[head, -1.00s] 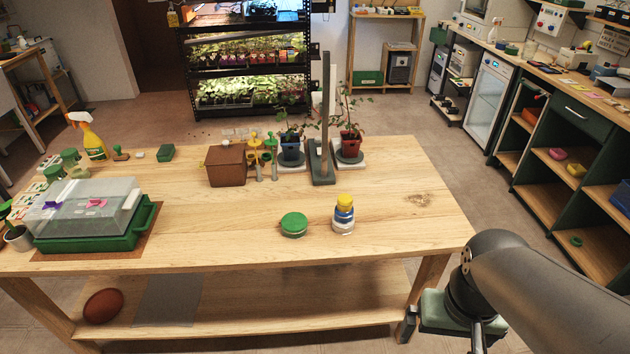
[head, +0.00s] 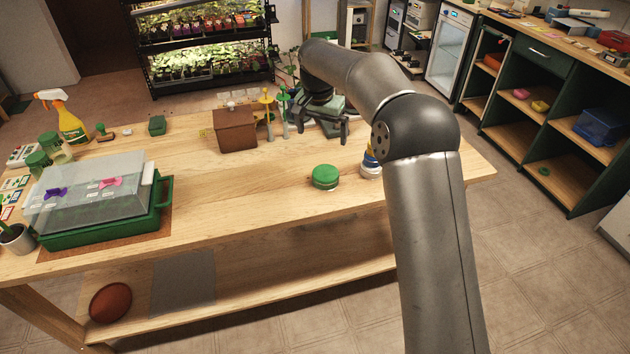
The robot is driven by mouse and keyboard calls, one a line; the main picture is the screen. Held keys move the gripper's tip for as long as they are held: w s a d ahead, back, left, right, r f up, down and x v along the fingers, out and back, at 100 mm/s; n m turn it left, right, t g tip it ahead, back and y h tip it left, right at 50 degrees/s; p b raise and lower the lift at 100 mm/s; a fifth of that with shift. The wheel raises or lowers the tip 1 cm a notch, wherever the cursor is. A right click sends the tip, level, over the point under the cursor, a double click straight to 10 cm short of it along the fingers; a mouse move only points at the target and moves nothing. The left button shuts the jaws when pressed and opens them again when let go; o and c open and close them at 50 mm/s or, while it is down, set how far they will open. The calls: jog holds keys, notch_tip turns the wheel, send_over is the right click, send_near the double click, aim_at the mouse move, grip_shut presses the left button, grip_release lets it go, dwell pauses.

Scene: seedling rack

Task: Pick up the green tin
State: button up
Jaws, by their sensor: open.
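The green tin (head: 325,177), round and low with a green lid, sits on the wooden table near its front edge. My gripper (head: 321,136) is open and empty, its fingers pointing down. In the picture it is just above and behind the tin, apart from it. How high it is over the table is hard to tell.
A stack of small jars (head: 370,165) stands close to the right of the tin, partly hidden by my arm. A brown box (head: 235,131) stands behind to the left. A green tray (head: 155,225) with a clear cover is at the left. The table between tray and tin is clear.

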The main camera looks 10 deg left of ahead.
jog(key=p, duration=0.2)
send_near(326, 173)
jog(key=f, duration=0.2)
jog(key=w+f, duration=0.1)
jog(key=f, duration=0.2)
jog(key=shift+a, duration=0.15)
jog(key=f, duration=0.2)
jog(key=f+p, duration=0.1)
jog(key=f, duration=0.1)
jog(key=shift+w+d, duration=0.15)
jog(key=shift+d, duration=0.2)
jog(key=shift+w+f, duration=0.15)
jog(key=shift+f, duration=0.55)
jog(key=c, duration=1.1)
